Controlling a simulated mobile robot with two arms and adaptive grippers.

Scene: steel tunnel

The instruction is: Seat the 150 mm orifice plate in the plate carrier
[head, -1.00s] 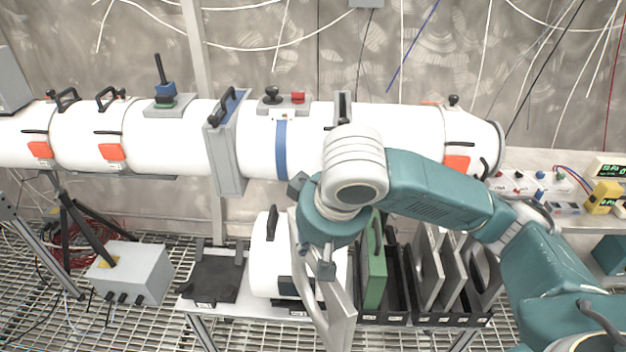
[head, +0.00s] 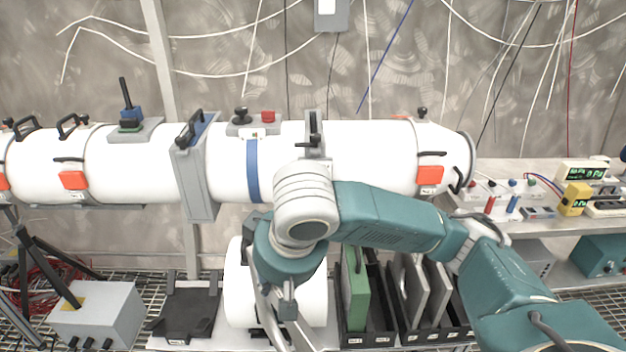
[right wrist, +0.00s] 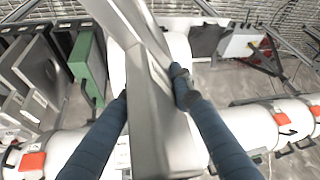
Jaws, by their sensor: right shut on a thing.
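My right gripper (head: 286,302) is shut on a grey plate, taken as the orifice plate (head: 267,308). It holds it nearly edge-on in front of the white tunnel, above the lower bench. In the right wrist view the plate (right wrist: 155,130) runs between the two dark fingers (right wrist: 150,95); no size marking is readable. The white tunnel has a grey upright housing (head: 197,170) with a black handle, and a narrower grey fitting (head: 314,143) partly behind my arm. I cannot tell which is the plate carrier. My left gripper is not in view.
The lower bench holds a white cylinder (head: 237,295), a green plate (head: 355,297) and grey plates (head: 415,290) in black racks. A black stand (head: 187,308) and a grey box (head: 98,315) are at left. Instruments, including a yellow meter (head: 574,198), stand at right.

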